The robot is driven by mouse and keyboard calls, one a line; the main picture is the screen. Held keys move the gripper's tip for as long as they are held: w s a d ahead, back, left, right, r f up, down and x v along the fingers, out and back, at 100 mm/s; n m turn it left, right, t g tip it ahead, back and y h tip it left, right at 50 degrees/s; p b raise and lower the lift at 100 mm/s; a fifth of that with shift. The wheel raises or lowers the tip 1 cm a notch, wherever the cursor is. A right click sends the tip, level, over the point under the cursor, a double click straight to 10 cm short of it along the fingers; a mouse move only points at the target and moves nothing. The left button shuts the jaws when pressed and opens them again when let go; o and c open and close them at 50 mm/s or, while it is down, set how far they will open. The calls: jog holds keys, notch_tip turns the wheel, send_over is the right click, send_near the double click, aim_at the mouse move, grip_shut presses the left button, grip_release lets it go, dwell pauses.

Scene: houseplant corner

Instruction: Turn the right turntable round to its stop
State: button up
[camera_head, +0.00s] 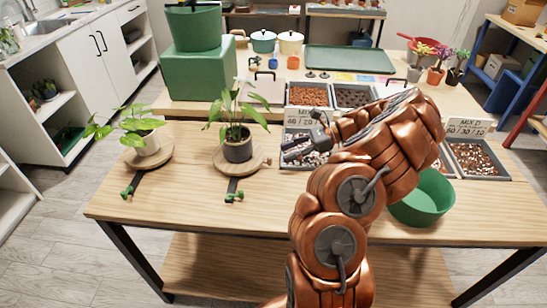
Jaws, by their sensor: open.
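The right turntable (257,164) is a round wooden disc on the table, with a small peg-like bit at its right edge. A dark grey pot (237,151) with a leafy green plant stands on it. A dark strip with a green piece (235,197) lies in front of the disc.
More substrate trays (473,158) with label cards line the table's back right. A green bowl (424,203) stands beside my arm at the right. A large green block (200,75) stands behind. The table's front left is clear.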

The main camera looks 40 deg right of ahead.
jog(key=x, duration=0.5)
jog(key=shift+w+a+f+p, duration=0.1)
jog(key=shift+a+p, duration=0.15)
jog(key=shift+p, duration=0.05)
grip_shut()
dwell(0.4)
